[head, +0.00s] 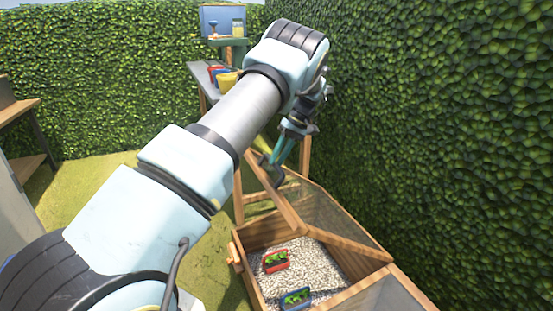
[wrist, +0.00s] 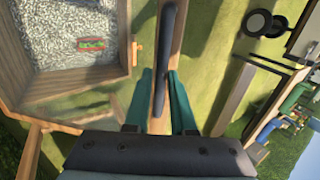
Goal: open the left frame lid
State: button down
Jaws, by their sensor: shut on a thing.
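The left frame lid (head: 340,215), a wood-edged clear panel, stands raised and tilted over the wooden box (head: 350,285). Its dark handle (head: 268,174) is on the front rail; it also shows in the wrist view (wrist: 172,40). My gripper (head: 275,160), with teal fingers, is at this handle. In the wrist view, my gripper (wrist: 161,75) has a finger on each side of the handle and is shut on it. The wooden rail (wrist: 178,55) lies behind the handle. The box's gravel floor (head: 318,262) is uncovered at the front.
A red pot (head: 276,260) and a blue pot (head: 295,299), both with green plants, are in the box. Another lid (head: 385,296) is at the lower right. A tall hedge (head: 450,120) stands close on the right. A table (head: 203,80) with pots is behind.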

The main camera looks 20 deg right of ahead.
jog(key=shift+s+d+f, duration=0.15)
jog(key=shift+d+f, duration=0.3)
jog(key=shift+d, duration=0.15)
jog(key=c, duration=1)
grip_release()
jog(key=shift+f, duration=0.1)
jog(key=shift+o, duration=0.9)
jog(key=shift+a+r, duration=0.2)
jog(key=shift+a, duration=0.05)
jog(key=shift+w+r, duration=0.1)
jog(key=shift+w, duration=0.1)
jog(key=p+v, duration=0.1)
jog(key=v, duration=0.9)
jog(key=shift+d+r, duration=0.2)
jog(key=shift+r, duration=0.1)
